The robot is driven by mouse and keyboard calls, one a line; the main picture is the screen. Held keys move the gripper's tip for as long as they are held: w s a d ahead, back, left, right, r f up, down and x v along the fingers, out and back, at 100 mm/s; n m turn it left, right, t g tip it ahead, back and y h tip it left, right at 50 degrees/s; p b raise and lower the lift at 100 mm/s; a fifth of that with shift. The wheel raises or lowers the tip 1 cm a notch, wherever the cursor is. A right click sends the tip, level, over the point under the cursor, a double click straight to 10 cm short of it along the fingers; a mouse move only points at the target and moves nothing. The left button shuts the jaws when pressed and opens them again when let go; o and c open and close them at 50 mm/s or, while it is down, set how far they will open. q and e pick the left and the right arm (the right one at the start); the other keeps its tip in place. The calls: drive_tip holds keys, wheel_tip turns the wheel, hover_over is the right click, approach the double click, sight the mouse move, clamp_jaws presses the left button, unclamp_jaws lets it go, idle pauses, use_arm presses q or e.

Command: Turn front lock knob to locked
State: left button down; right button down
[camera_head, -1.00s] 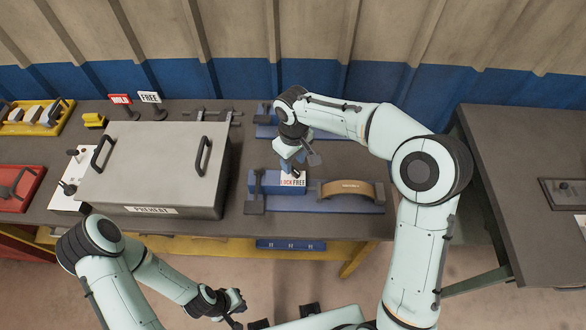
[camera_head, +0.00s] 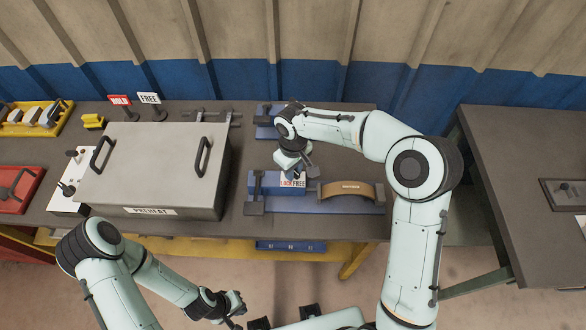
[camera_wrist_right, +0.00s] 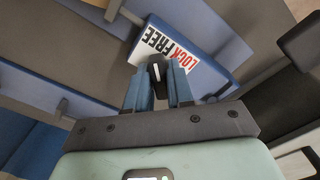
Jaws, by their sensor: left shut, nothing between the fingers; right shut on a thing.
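The front fixture is a blue base (camera_head: 330,206) with a blue block carrying a white LOCK/FREE label (camera_head: 293,181), LOCK in red and FREE in black. In the right wrist view the label (camera_wrist_right: 172,52) lies just beyond the fingers. My right gripper (camera_wrist_right: 158,82) is shut on the black lock knob (camera_wrist_right: 156,68), which has a white mark on it. In the head view my right gripper (camera_head: 297,172) is over the label, and the knob is mostly hidden. My left gripper (camera_head: 238,308) is shut and empty, low in front of the table.
A brown curved brake shoe (camera_head: 346,189) sits on the fixture's right side. A grey PREHEAT box (camera_head: 150,170) with two handles stands to the left. A second blue fixture (camera_head: 265,131) is behind, partly hidden by my right arm. HOLD (camera_head: 120,100) and FREE (camera_head: 149,97) signs stand at the back.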

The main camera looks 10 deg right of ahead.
use_arm(q)
drive_tip(key=shift+s+f, duration=0.1)
use_arm(e)
drive_tip(key=m+b, duration=0.1)
drive_tip(key=m, duration=0.3)
drive_tip(key=shift+m, duration=0.3)
drive_tip(key=m+b, duration=0.1)
drive_tip(key=m, duration=0.8)
drive_tip(key=shift+b, duration=0.3)
use_arm(q)
drive_tip(key=shift+s+f, duration=0.5)
drive_tip(key=shift+f, duration=0.3)
drive_tip(key=shift+s+f, duration=0.5)
drive_tip(key=shift+f, duration=0.25)
use_arm(e)
drive_tip(key=shift+m, duration=2.2)
drive_tip(key=c, duration=1.1)
unclamp_jaws()
